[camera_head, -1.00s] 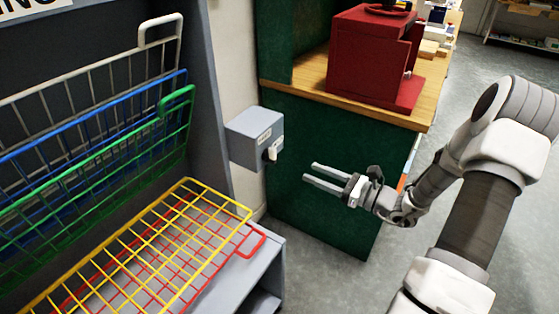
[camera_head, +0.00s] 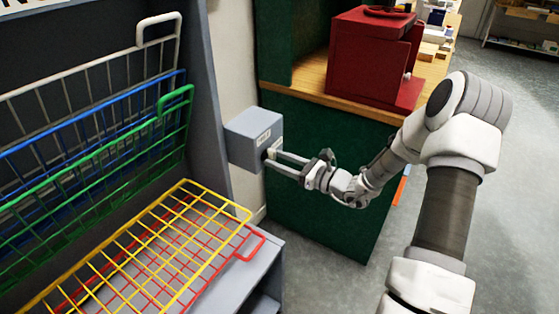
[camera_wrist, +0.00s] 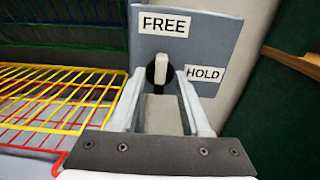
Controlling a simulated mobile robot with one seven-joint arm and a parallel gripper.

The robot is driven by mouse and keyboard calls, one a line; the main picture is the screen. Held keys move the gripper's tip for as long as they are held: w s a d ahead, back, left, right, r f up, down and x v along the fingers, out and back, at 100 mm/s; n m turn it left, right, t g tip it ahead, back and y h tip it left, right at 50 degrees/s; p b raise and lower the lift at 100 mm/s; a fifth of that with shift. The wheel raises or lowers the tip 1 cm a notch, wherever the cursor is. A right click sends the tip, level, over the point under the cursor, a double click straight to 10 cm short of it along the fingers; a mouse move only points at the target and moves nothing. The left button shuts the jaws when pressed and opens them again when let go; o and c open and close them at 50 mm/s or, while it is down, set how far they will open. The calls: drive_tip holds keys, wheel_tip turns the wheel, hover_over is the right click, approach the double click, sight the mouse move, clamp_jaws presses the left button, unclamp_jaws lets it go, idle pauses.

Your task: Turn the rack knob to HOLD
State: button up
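The grey control box (camera_head: 250,140) is fixed to the wall beside the rack. In the wrist view its face (camera_wrist: 210,55) carries a FREE label (camera_wrist: 165,24) at the top and a HOLD label (camera_wrist: 205,74) at the right. The rack knob (camera_wrist: 161,70) has a white handle on a dark round base. The handle stands upright, pointing at FREE. My gripper (camera_head: 272,158) is at the box face. In the wrist view its open fingers (camera_wrist: 160,76) stand on either side of the knob, with gaps visible between fingers and handle.
Coloured wire racks, including a green one (camera_head: 105,185) and a yellow one (camera_head: 150,250), are at the left. A green cabinet (camera_head: 325,185) with a wooden top bearing a red box-shaped thing (camera_head: 365,60) stands right of the control box. Grey floor is open at the far right.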

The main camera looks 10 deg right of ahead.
clamp_jaws()
drive_tip(key=shift+r+p, duration=0.1)
drive_tip(key=shift+p, duration=0.3)
drive_tip(key=m+p, duration=0.3)
drive_tip(key=shift+r, duration=0.15)
drive_tip(key=m+p, duration=0.5)
drive_tip(key=shift+d, duration=0.1)
drive_tip(key=m+p, duration=0.1)
drive_tip(key=m, duration=0.2)
drive_tip(key=m+p, duration=0.2)
drive_tip(key=m, duration=0.1)
drive_tip(key=m+p, duration=0.2)
drive_tip(key=m, duration=0.1)
drive_tip(key=shift+f+m, duration=0.4)
drive_tip(key=shift+o, duration=0.4)
unclamp_jaws()
